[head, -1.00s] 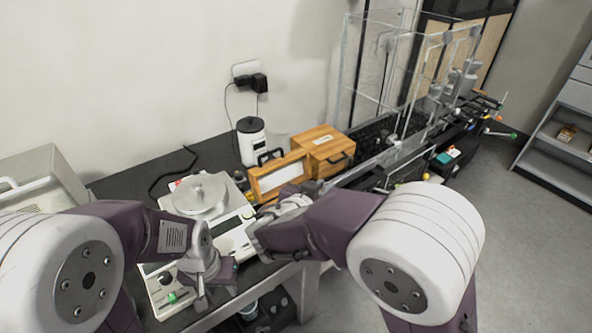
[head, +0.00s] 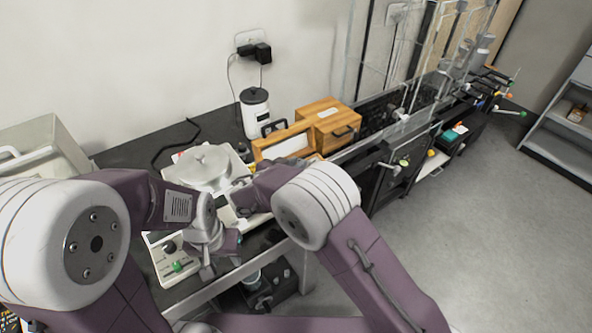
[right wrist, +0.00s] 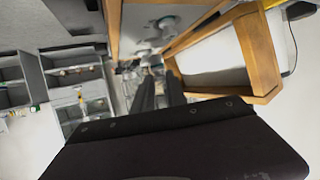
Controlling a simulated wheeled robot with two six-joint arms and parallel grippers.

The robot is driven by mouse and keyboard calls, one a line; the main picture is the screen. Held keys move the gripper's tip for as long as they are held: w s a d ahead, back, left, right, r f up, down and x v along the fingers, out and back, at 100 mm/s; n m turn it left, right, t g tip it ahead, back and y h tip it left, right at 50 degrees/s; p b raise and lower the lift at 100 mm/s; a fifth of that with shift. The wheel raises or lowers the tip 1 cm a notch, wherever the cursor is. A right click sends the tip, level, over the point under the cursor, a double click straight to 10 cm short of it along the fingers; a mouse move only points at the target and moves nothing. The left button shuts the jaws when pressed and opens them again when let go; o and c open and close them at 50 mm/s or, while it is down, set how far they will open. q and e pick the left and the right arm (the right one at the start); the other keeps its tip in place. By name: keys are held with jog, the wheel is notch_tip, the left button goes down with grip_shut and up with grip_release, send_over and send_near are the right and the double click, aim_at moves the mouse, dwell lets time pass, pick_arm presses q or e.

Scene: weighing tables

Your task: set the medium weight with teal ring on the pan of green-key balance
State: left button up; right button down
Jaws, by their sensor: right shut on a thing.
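The green-key balance is the white balance (head: 160,262) on the dark table, with a green key (head: 177,266) at its front; a round metal pan (head: 204,163) stands behind. My left gripper (head: 221,264) hangs open and empty over the front table edge, beside the key. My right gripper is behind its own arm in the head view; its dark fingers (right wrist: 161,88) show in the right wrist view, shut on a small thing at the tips. I take it for the medium weight, but its teal ring is not readable.
A wooden case (head: 327,124) and an open wooden frame (head: 283,146) stand right of the pan. A white jar (head: 255,113) stands by the wall. Clear panels and glassware fill the right end. Floor at right is free.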

pick_arm(q)
jog(key=shift+f+b, duration=0.6)
pick_arm(e)
jog(key=shift+f, duration=2)
pick_arm(q)
jog(key=shift+r, duration=0.1)
pick_arm(e)
jog(key=shift+r, duration=0.15)
pick_arm(q)
jog(key=shift+f+b, duration=0.3)
jog(key=shift+f, duration=0.1)
pick_arm(e)
jog(key=shift+f, duration=0.25)
jog(key=c, duration=1.3)
grip_release()
jog(key=shift+r, duration=0.1)
jog(key=shift+c, duration=0.2)
pick_arm(q)
jog(key=shift+r, duration=0.1)
